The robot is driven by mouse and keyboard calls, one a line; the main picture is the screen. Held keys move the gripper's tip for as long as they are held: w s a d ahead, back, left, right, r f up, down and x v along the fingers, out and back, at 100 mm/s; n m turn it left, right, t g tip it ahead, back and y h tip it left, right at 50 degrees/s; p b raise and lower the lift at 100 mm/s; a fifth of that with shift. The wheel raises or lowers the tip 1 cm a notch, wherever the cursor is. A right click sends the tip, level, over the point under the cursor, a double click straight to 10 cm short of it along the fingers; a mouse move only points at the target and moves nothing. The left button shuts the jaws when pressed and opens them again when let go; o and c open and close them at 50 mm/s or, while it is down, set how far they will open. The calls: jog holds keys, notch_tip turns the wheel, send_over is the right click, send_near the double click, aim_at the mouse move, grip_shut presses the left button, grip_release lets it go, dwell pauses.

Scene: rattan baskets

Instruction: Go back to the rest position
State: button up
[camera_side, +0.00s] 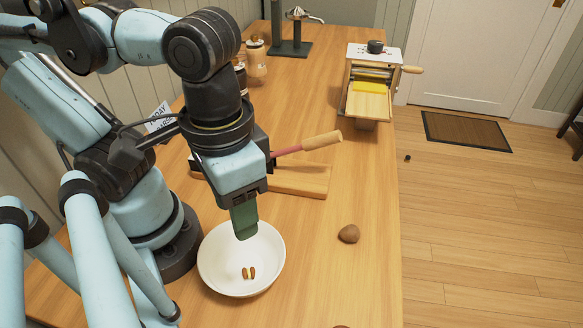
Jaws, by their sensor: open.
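My gripper (243,222) points down over the far part of a white bowl (210,272). Its green fingers are seen side-on and overlap the bowl's far rim in the picture. They are open, with nothing visible between them. Small brown pieces (249,273), like nuts or halves of one, lie on the bottom of the bowl. They are apart from my fingertips.
A brown round nut-like thing (349,234) lies right of the bowl. A wooden board (300,180) and a tool with a red and wooden handle (308,145) are behind my gripper. A wooden roller machine (368,102), jars (256,58) and a dark stand (290,47) stand farther back.

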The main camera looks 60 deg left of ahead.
jog(key=shift+r, duration=0.9)
jog(key=w+a+f+t, duration=0.2)
jog(key=w+a+t, duration=0.1)
jog(key=w+a, duration=0.4)
jog(key=w+a+f+t, duration=0.2)
jog(key=w+a+t, duration=0.2)
jog(key=w+a, duration=0.3)
jog(key=w, duration=0.4)
jog(key=shift+s, duration=0.1)
dwell(0.5)
